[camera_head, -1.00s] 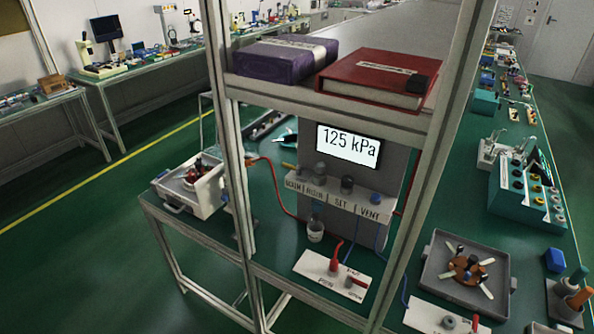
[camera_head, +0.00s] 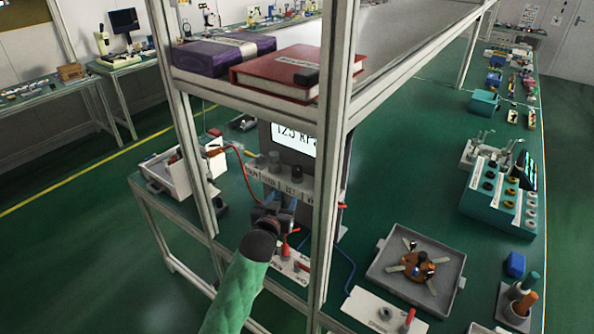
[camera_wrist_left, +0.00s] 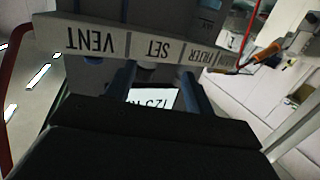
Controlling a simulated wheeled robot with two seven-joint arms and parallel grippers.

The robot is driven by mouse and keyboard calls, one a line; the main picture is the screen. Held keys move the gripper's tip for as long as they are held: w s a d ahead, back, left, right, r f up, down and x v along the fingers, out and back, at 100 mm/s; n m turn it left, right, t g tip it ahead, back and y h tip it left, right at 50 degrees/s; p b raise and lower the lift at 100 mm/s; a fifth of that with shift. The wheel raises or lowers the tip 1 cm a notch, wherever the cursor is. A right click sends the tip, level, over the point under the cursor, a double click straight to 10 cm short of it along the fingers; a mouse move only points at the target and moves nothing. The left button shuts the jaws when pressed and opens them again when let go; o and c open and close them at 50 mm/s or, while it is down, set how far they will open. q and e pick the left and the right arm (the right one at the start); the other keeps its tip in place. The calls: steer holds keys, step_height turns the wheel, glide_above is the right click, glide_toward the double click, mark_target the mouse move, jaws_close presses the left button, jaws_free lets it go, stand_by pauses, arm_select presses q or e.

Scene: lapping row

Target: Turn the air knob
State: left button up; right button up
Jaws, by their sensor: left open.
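The air unit is a grey panel (camera_head: 332,175) with a lit pressure display (camera_head: 292,138), partly hidden by a frame post. Several knobs stand on its labelled ledge; a dark knob (camera_head: 297,172) is above the SET label. My left gripper (camera_head: 272,203) is open in front of the ledge, on a green-sleeved arm from below. In the left wrist view, the picture is upside down. The ledge (camera_wrist_left: 230,65) reads VENT, SET and FILTER. My two fingers (camera_wrist_left: 158,80) lie either side of a grey knob end (camera_wrist_left: 150,65) by SET; contact is unclear. My right gripper is not in view.
Metal frame posts (camera_head: 333,140) stand beside the arm, under a shelf with a purple box (camera_head: 220,55) and a red book (camera_head: 290,75). A white plate with a red lever (camera_head: 286,246) lies below the ledge. A grey tray (camera_head: 447,288) sits right.

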mark_target(295, 174)
arm_select(q)
steer(key=shift+m+t+h, duration=0.3)
steer(key=shift+t+h, duration=0.2)
steer(key=shift+t, duration=0.1)
steer(key=r, duration=0.1)
steer(key=w+d+r, duration=0.2)
steer(key=shift+w+d+r, duration=0.2)
steer(key=shift+w+r, duration=0.05)
steer(key=shift+r, duration=0.15)
steer(key=shift+w+r, duration=0.15)
steer(key=shift+w, duration=0.05)
steer(key=p+x, duration=0.3)
steer(key=x, duration=0.3)
steer(key=shift+w, duration=0.1)
steer(key=shift+w+d, duration=0.2)
steer(key=shift+w, duration=0.3)
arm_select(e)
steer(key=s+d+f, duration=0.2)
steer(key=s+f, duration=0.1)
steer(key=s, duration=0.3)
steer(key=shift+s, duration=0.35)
arm_select(q)
steer(key=shift+c, duration=0.4)
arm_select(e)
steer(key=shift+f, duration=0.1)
arm_select(q)
steer(key=c, duration=0.9)
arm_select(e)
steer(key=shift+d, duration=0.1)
